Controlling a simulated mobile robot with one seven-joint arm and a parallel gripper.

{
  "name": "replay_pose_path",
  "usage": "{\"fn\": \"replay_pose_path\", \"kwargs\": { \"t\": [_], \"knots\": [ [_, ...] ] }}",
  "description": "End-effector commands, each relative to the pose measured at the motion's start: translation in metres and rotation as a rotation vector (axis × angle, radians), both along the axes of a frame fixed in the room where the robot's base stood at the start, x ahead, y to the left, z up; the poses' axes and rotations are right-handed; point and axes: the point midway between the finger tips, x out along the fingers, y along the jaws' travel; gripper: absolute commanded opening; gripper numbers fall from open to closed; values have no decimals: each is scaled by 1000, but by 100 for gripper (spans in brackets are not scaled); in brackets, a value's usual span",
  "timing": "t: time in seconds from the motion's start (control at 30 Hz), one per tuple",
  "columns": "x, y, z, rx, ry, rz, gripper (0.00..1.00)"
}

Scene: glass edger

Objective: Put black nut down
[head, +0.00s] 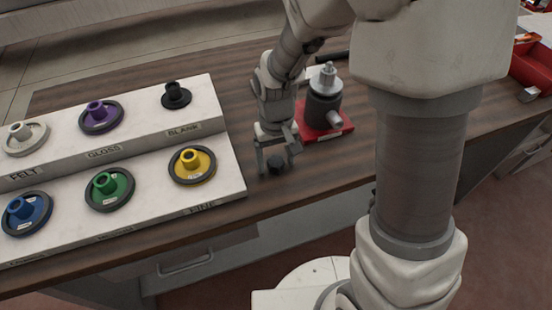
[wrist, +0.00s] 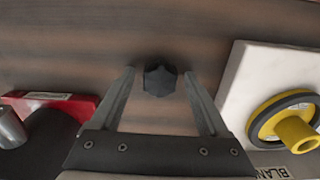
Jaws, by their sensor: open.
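The black nut (head: 276,165) rests on the brown wooden bench top, between the white rack and the red-based machine. It also shows in the wrist view (wrist: 160,79) as a small dark faceted piece on the wood. My gripper (head: 275,166) is open and points down over the nut. In the wrist view its two fingers (wrist: 164,78) stand apart on either side of the nut, with wood visible between each finger and the nut.
The white stepped rack (head: 236,187) at left holds several coloured wheels, including a yellow one (head: 192,165). A grey-black spindle unit (head: 324,100) stands on a red base (head: 343,127) behind my gripper. A red bin (head: 535,68) is at far right. The bench's front edge is close.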

Motion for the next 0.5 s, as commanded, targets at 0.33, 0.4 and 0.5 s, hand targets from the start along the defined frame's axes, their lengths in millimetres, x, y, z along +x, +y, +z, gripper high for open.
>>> {"fn": "replay_pose_path", "kwargs": {
  "t": [0.33,0.4,0.5],
  "knots": [
    [2,1,55,3,-8,0,78],
    [1,0,70,2,-7,0,78],
    [1,0,90,1,-6,0,78]
  ]
}}
